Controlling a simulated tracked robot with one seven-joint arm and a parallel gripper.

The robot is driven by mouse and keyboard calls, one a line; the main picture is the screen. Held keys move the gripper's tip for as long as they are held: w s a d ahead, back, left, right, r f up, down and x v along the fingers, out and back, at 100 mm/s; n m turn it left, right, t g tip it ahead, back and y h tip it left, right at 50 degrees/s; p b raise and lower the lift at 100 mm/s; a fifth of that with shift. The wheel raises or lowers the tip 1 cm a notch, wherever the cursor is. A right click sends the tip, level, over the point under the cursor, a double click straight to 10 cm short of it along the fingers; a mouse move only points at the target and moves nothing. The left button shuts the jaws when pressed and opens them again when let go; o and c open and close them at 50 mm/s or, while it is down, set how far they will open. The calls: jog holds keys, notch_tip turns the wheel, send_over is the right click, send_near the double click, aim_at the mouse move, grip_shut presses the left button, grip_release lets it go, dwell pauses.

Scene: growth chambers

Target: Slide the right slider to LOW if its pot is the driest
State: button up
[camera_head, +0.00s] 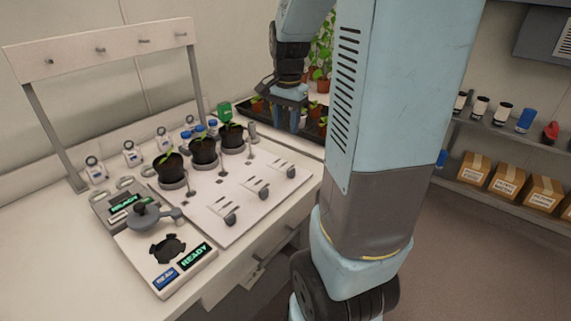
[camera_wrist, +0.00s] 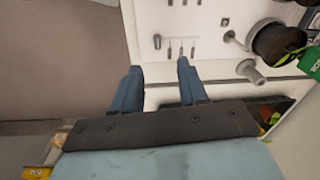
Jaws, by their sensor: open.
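A white panel (camera_head: 222,190) on the bench carries three sliders in a row. The right slider (camera_head: 290,172) is the farthest back; its knob also shows in the wrist view (camera_wrist: 157,41), beside several thin marks. Its labels are too small to read. Three black pots with seedlings stand behind the sliders: left pot (camera_head: 171,172), middle pot (camera_head: 203,153) and right pot (camera_head: 232,140). I cannot tell their soil moisture. My gripper (camera_head: 292,119) is open and empty, fingers pointing down, above the far right end of the bench. In the wrist view its fingertips (camera_wrist: 158,66) are apart, near the slider.
A scale-like device (camera_head: 165,255) with a READY display stands at the bench's near end, beside another READY unit (camera_head: 123,203). A green item (camera_head: 224,112) and blue-capped bottles stand behind the pots. A dark plant tray (camera_head: 257,114) lies beyond the panel. Shelves with boxes (camera_head: 507,182) stand right.

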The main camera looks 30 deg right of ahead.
aim_at(291, 169)
jog(key=shift+m+g, duration=0.4)
jog(key=shift+m, duration=0.5)
jog(key=d+f, duration=0.1)
jog(key=f, duration=0.4)
jog(key=w+f, duration=0.1)
jog(key=f, duration=0.5)
jog(key=d+f, duration=0.1)
jog(key=f, duration=0.4)
jog(key=shift+w+d+f, duration=0.2)
jog(key=shift+w+d, duration=0.05)
jog(key=shift+d, duration=0.05)
grip_shut()
